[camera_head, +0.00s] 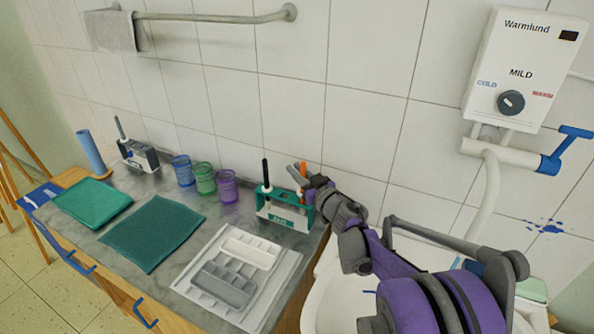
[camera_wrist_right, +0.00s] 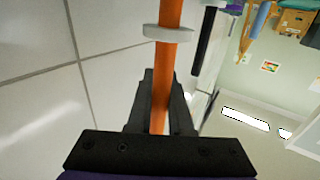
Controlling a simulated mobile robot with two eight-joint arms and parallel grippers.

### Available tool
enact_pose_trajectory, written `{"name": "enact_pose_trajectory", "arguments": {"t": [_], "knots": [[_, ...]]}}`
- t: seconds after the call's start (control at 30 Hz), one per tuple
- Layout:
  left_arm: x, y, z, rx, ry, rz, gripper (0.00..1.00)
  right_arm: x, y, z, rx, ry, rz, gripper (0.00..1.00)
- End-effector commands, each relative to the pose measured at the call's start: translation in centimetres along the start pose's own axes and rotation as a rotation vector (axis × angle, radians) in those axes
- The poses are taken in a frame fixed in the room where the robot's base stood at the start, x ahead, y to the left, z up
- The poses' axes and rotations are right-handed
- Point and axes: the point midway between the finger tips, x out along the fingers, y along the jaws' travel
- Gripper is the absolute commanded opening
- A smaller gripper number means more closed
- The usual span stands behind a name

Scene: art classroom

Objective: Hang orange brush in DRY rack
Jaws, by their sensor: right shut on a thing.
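The orange brush (camera_head: 303,168) stands roughly upright at the right end of the green and white rack (camera_head: 284,211), whose small front label is hard to read. My right gripper (camera_head: 312,183) is at that end of the rack. In the right wrist view its dark fingers (camera_wrist_right: 162,105) are shut on the orange handle (camera_wrist_right: 172,55). A pale ring (camera_wrist_right: 168,33) crosses the handle beyond the fingers; I cannot tell whether it belongs to the rack. The brush's lower end is hidden. My left gripper is not in view.
A black-handled brush (camera_head: 265,172) stands in the same rack. A second rack (camera_head: 139,156) holds a dark brush at the back left. Purple (camera_head: 227,187), green (camera_head: 205,178) and blue (camera_head: 183,170) cups stand between. A grey-white tray (camera_head: 250,302) lies in front. The tiled wall is close behind.

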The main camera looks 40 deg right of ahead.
Motion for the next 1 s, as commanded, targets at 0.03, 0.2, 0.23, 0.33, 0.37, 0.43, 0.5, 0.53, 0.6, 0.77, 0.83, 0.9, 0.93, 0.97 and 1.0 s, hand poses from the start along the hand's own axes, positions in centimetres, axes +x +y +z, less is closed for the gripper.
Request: {"name": "enact_pose_trajectory", "arguments": {"t": [0.03, 0.2, 0.23, 0.33, 0.37, 0.43, 0.5, 0.53, 0.6, 0.77, 0.83, 0.9, 0.93, 0.97, 1.0], "knots": [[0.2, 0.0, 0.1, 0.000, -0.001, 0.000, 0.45, 0.0, 0.0, 0.3, 0.000, 0.000, 0.000, 0.00], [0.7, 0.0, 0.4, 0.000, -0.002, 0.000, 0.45, 0.0, 0.0, 0.9, 0.000, 0.000, 0.000, 0.00], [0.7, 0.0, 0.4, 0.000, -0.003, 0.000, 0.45, 0.0, 0.0, 1.0, 0.000, 0.000, 0.000, 0.00], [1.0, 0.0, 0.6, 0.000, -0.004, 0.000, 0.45, 0.0, 0.0, 1.4, 0.000, 0.000, 0.000, 0.00], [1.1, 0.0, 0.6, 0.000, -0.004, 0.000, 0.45, 0.0, 0.0, 1.5, 0.000, 0.000, 0.000, 0.00], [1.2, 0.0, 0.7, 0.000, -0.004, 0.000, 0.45, 0.0, 0.0, 1.7, 0.000, 0.000, 0.000, 0.00], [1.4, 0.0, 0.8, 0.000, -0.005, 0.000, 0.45, 0.0, 0.0, 1.9, -0.001, 0.000, 0.000, 0.00], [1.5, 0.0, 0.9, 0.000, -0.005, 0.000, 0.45, 0.0, 0.0, 2.1, -0.001, 0.000, 0.000, 0.00], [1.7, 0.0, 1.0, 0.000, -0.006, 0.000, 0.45, 0.0, 0.0, 2.3, -0.001, 0.000, 0.000, 0.00], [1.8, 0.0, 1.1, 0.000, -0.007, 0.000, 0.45, 0.0, 0.0, 2.5, -0.001, 0.000, 0.000, 0.00], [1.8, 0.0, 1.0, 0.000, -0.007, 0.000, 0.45, 0.0, 0.0, 2.5, -0.001, 0.000, 0.000, 0.00], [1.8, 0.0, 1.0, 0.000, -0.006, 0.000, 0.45, 0.0, 0.0, 2.5, -0.001, 0.000, 0.000, 0.00], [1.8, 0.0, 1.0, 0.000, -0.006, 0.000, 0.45, 0.0, 0.0, 2.5, -0.001, 0.000, 0.000, 0.00], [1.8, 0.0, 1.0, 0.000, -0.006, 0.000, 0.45, 0.0, 0.0, 2.5, -0.001, 0.000, 0.000, 0.00], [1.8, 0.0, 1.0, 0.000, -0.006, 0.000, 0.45, 0.0, 0.0, 2.5, 0.000, 0.000, 0.000, 0.00]]}}
